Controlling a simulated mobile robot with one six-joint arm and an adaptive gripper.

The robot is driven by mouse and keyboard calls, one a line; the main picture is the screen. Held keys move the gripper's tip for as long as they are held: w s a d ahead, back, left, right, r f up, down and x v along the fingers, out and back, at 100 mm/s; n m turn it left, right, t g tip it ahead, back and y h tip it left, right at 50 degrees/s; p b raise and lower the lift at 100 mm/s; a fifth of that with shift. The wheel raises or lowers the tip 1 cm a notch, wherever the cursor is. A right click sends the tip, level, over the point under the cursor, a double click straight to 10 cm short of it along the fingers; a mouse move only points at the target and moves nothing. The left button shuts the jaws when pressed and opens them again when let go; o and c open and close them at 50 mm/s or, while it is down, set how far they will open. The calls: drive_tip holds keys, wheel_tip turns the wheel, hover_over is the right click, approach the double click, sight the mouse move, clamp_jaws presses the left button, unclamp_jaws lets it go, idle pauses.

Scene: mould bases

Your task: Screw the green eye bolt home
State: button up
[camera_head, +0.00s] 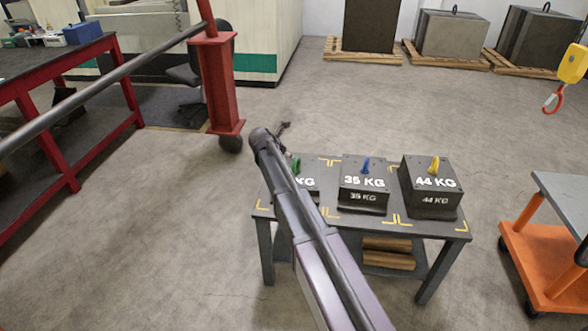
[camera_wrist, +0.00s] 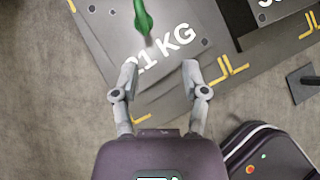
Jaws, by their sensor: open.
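The green eye bolt (camera_head: 296,164) stands on top of the leftmost grey mould base (camera_head: 309,193), which my arm partly hides. In the wrist view the green eye bolt (camera_wrist: 143,17) shows at the top edge, its upper part cut off by the frame. The mould base (camera_wrist: 108,38) there reads "21 KG". My gripper (camera_wrist: 160,70) is open and empty, its two fingers apart over the lettering, with the bolt beyond the fingertips. In the head view my gripper (camera_head: 284,128) is small and seen edge-on. How deep the bolt sits in its hole I cannot tell.
A 35 KG base (camera_head: 363,196) with a blue eye bolt and a 44 KG base (camera_head: 430,202) with a yellow one stand to the right on the same dark table (camera_head: 392,218). An orange cart (camera_head: 545,255) is at right. A crane hook (camera_head: 553,99) hangs upper right.

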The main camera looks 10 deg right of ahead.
sight(296, 159)
drive_tip(key=shift+w+a+f+n+t+b, duration=0.15)
drive_tip(key=shift+w+a+n, duration=0.1)
drive_tip(key=shift+w+n, duration=0.25)
drive_tip(key=shift+w+a+f+n+t+b, duration=0.15)
drive_tip(key=shift+w+a+n+b, duration=0.1)
drive_tip(key=shift+w+n, duration=0.25)
drive_tip(key=shift+w+a+f+n+b, duration=0.15)
drive_tip(key=shift+w+a+n, duration=0.1)
drive_tip(key=shift+w+n, duration=0.2)
drive_tip(key=shift+w+d+f, duration=0.1)
drive_tip(key=shift+f, duration=0.05)
drive_tip(key=b+x, duration=0.9)
drive_tip(key=x, duration=0.4)
drive_tip(key=shift+w+d+f, duration=0.1)
drive_tip(key=shift+d, duration=0.15)
clamp_jaws()
drive_tip(key=shift+a, duration=0.1)
